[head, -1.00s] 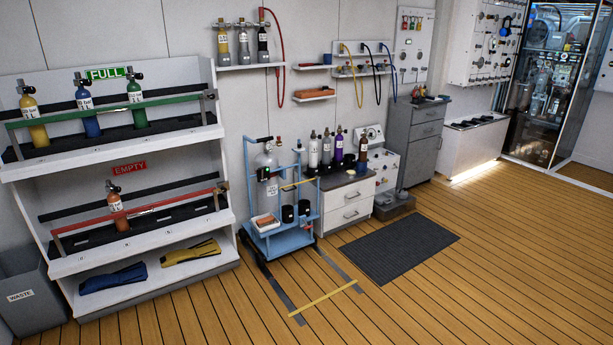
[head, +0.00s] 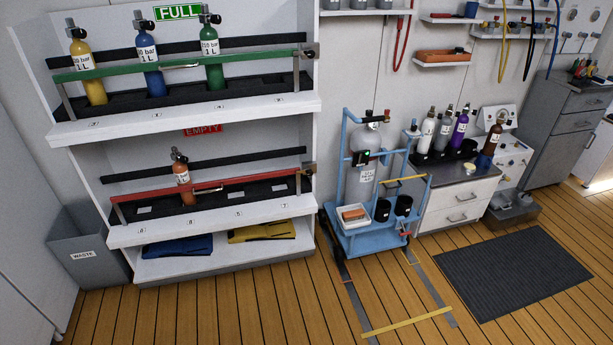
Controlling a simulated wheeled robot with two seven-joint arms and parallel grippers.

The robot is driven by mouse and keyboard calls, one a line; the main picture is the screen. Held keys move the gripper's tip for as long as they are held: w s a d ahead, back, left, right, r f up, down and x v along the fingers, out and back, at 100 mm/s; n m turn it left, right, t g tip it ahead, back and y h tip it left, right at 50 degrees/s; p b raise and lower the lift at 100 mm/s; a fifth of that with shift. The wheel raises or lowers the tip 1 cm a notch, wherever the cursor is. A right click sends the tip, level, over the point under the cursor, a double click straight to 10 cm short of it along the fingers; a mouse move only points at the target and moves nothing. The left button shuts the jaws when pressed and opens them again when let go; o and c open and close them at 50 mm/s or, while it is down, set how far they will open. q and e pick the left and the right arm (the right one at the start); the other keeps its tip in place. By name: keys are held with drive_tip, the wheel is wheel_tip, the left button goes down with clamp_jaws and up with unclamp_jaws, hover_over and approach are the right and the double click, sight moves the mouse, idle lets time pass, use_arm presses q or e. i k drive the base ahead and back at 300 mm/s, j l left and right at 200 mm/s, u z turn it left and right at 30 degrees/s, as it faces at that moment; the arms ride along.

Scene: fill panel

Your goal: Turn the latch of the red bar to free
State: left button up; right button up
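The red bar (head: 240,184) runs across the front of the lower shelf, the one below the red EMPTY sign (head: 202,130). A latch (head: 308,168) sits at its right end on the shelf's side post. The latch is too small to tell which way it is turned. One orange-brown cylinder (head: 182,180) stands behind the red bar, towards its left half. Neither of my grippers shows in the head view.
Above, a green bar (head: 185,65) crosses yellow, blue and green cylinders. A blue cart (head: 368,243) stands right of the rack, and a grey waste bin (head: 86,250) left of it. Wooden floor in front of the rack (head: 220,310) is clear.

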sight(309, 172)
drive_tip(key=i+l+z, duration=0.3)
drive_tip(key=i+l, duration=0.3)
drive_tip(key=i+l+z, duration=0.25)
drive_tip(key=i+l, duration=0.2)
drive_tip(key=i, duration=0.2)
